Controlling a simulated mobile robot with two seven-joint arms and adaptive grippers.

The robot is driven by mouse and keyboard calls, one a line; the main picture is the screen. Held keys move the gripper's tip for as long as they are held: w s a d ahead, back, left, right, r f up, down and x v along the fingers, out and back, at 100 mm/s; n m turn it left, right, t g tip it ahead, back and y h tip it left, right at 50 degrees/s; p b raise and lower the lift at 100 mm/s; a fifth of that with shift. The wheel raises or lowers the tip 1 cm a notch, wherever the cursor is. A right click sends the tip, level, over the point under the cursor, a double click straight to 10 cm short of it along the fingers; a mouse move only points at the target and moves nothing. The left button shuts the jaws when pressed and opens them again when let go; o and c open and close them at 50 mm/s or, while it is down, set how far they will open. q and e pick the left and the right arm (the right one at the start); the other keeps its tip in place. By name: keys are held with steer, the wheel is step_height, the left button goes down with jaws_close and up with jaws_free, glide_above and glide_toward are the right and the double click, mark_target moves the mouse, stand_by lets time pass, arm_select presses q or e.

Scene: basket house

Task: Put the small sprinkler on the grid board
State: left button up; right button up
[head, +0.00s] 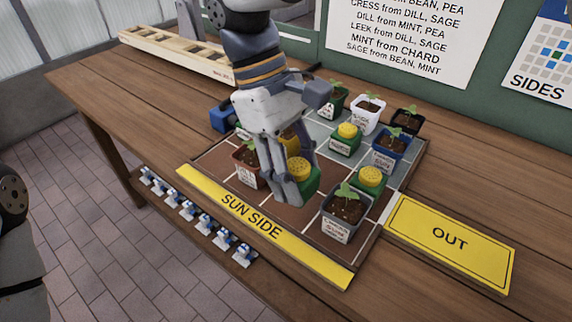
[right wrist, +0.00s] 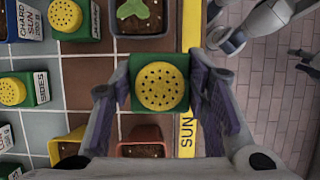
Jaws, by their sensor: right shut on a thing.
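My right gripper (head: 288,196) is shut on a small sprinkler (head: 303,173), a green block with a round yellow perforated top. It is over the front row of the grid board (head: 217,160), between a terracotta pot and a grey pot. In the right wrist view the sprinkler (right wrist: 160,87) sits between both fingers, beside the yellow sun-side strip. I cannot tell whether its base touches the board. Two other green blocks with yellow tops stand on the board, one mid-board (head: 346,137) and one behind the grey pot (head: 371,181). My left gripper is not in view.
The terracotta pot (head: 246,170) and grey pot (head: 342,224) stand close on either side. More seedling pots, including a blue one (head: 390,152), fill the back. A yellow OUT plate (head: 450,240) lies right. Small blue-and-white items line the lower front ledge (head: 203,222).

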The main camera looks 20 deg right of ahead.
steer(key=shift+w+d+f, duration=0.25)
steer(key=shift+w+f, duration=0.65)
steer(key=shift+f, duration=0.2)
steer(key=shift+w+d+f, duration=0.1)
steer(key=shift+w+f, duration=0.1)
steer(key=shift+f, duration=0.8)
steer(key=shift+w+f, duration=0.15)
steer(key=shift+f, duration=0.8)
steer(key=o, duration=1.3)
steer(key=shift+c, duration=0.2)
arm_select(q)
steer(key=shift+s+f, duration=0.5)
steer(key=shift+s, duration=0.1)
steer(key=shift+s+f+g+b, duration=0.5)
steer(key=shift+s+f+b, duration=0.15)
steer(key=shift+b, duration=0.15)
arm_select(e)
steer(key=v, duration=1.2)
